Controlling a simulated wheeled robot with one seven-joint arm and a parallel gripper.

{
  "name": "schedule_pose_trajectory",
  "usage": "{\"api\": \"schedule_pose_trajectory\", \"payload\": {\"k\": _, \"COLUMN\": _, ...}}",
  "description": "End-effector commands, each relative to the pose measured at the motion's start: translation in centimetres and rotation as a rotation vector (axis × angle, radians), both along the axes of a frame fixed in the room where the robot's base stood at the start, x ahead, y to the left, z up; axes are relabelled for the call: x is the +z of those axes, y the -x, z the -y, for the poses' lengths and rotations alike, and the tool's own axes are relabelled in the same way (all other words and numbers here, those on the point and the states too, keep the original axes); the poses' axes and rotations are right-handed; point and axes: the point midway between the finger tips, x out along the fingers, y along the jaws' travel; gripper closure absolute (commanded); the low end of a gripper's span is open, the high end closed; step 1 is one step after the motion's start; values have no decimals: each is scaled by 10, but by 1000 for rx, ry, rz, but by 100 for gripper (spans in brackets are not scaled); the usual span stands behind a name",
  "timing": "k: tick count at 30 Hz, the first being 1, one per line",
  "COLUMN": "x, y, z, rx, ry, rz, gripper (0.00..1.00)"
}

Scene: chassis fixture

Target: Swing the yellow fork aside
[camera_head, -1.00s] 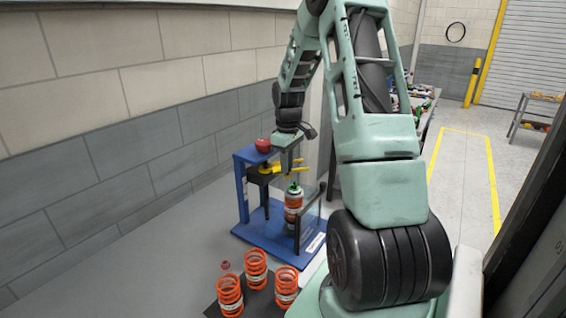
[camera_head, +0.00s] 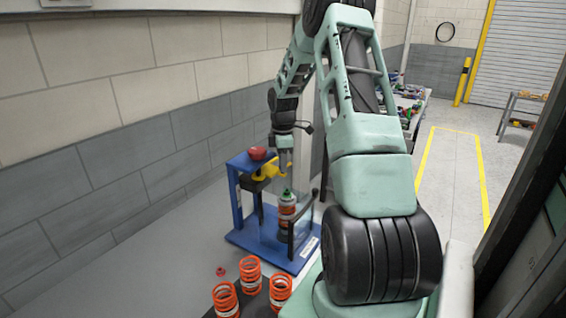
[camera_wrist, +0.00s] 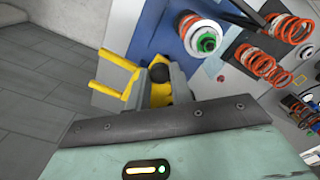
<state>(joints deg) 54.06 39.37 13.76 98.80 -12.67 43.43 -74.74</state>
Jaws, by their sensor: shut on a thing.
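The yellow fork (camera_head: 264,172) is at the upper part of the blue stand (camera_head: 262,246). In the wrist view the fork (camera_wrist: 112,88) points its two prongs left, away from the canister-like part. My gripper (camera_head: 284,164) is shut on the fork near its dark round knob (camera_wrist: 160,73); the fingers partly hide the hub. The upright part with a green top (camera_head: 287,206) stands on the stand's base, its body orange and white. Its green top (camera_wrist: 207,43) shows clear of the prongs in the wrist view.
A red knob (camera_head: 257,153) tops the stand. A dark upright handle (camera_head: 291,238) is at the stand's right. Several orange springs (camera_head: 250,270) stand on a dark mat in front. The block wall (camera_head: 100,180) runs along the left, with bare floor between.

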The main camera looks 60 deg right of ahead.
Motion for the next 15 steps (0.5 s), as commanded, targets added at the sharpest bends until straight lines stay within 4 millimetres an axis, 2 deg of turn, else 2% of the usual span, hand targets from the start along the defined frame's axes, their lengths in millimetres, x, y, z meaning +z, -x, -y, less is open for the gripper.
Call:
{"api": "schedule_pose_trajectory", "payload": {"k": 14, "x": 1, "y": -2, "z": 2, "rx": 15, "ry": 5, "rz": 5, "gripper": 100}}
{"api": "schedule_pose_trajectory", "payload": {"k": 15, "x": 1, "y": -2, "z": 2, "rx": 15, "ry": 5, "rz": 5, "gripper": 69}}
